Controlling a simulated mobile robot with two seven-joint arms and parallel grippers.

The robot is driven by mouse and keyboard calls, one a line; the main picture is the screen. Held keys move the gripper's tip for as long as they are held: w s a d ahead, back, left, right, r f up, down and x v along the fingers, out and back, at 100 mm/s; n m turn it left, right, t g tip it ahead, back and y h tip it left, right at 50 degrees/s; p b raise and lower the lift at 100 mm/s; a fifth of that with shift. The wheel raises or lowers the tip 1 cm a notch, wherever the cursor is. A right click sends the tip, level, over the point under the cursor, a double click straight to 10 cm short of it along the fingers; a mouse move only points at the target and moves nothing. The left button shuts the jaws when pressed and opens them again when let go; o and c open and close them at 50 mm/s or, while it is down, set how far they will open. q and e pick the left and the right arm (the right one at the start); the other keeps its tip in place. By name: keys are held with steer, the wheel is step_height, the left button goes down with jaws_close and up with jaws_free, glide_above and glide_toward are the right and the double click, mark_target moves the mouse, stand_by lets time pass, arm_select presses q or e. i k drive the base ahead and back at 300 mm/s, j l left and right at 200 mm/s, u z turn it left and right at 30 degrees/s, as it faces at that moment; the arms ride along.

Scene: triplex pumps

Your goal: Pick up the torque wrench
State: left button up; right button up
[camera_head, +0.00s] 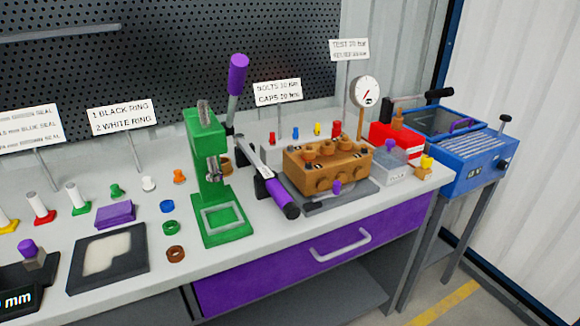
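The torque wrench (264,178) appears to be the long silver tool with a dark purple grip at its near end. It lies slanted on the bench between the green press (212,180) and the brown pump block (328,167), and seems to rest on small black supports. Its grip end points toward the front edge of the bench. Neither of my grippers is in view.
A purple lever (237,75) rises above the press. A gauge on a post (365,92) and a red box (396,142) stand right of the pump block. A purple drawer (300,262) is below the bench top. A blue basin (465,150) stands at the right.

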mark_target(268, 179)
steer(key=i+l+u, duration=0.1)
steer(key=l, duration=0.25)
steer(key=i+l+u, duration=0.1)
steer(key=i+l, duration=0.2)
steer(key=i+l+u, duration=0.1)
steer(key=l, duration=0.3)
steer(key=i+l+u, duration=0.1)
steer(key=i+l, duration=0.15)
steer(key=l, duration=0.15)
